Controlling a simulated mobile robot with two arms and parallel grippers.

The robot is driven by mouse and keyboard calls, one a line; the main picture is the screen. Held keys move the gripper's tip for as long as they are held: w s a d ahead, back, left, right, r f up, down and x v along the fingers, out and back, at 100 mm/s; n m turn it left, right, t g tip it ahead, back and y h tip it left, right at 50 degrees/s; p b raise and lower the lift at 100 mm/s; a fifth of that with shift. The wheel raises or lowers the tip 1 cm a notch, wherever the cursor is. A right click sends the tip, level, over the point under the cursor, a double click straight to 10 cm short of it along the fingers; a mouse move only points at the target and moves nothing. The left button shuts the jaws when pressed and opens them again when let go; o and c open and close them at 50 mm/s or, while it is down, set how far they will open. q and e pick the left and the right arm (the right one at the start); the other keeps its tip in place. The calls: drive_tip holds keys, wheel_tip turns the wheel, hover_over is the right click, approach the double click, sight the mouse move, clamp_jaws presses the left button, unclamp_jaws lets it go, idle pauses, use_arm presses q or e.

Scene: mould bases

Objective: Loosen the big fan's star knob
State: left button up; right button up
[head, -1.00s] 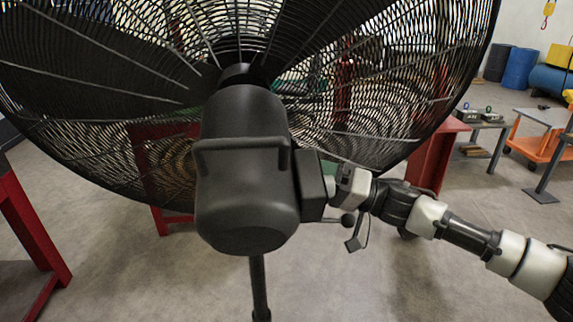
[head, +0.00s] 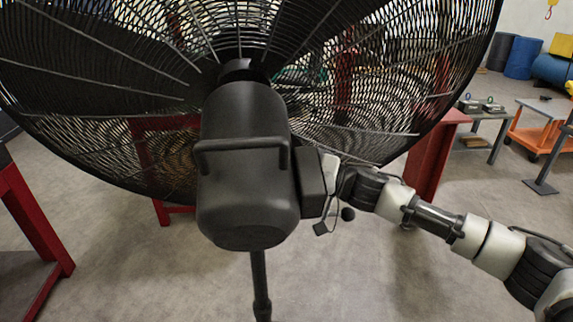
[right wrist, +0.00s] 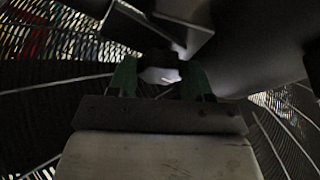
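The big fan (head: 245,165) stands close in front of me in the head view, with its dark motor housing toward me. A dark box (head: 312,182) sits on the housing's right side. A small round black knob (head: 348,214) shows just right of and below the box; I cannot tell whether it is the star knob. My right gripper is at the box's right side, its fingertips hidden in the head view. In the right wrist view my right gripper (right wrist: 160,80) has its two greenish fingers apart; the dark shapes between and beyond them are unclear. My left gripper is out of view.
The fan's wire cage (head: 90,130) spreads wide behind the housing, and its pole (head: 259,285) drops to the floor. A red-legged table (head: 35,235) is at left. A grey table (head: 485,122) and an orange cart (head: 530,135) stand at right. Floor around the pole is clear.

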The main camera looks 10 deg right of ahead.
drive_tip(key=shift+c, duration=0.7)
drive_tip(key=n+g+y, duration=0.1)
drive_tip(key=n, duration=0.2)
drive_tip(key=shift+f+n, duration=0.1)
drive_tip(key=shift+n, duration=0.2)
drive_tip(key=o, duration=0.9)
drive_tip(key=shift+o, duration=0.2)
drive_tip(key=shift+d, duration=0.1)
drive_tip(key=b+v, duration=0.1)
drive_tip(key=v, duration=0.3)
drive_tip(key=b+v, duration=0.2)
drive_tip(key=v, duration=0.3)
drive_tip(key=shift+d+f, duration=0.25)
drive_tip(key=shift+f, duration=0.05)
drive_tip(key=shift+s+d, duration=0.2)
drive_tip(key=shift+d, duration=0.25)
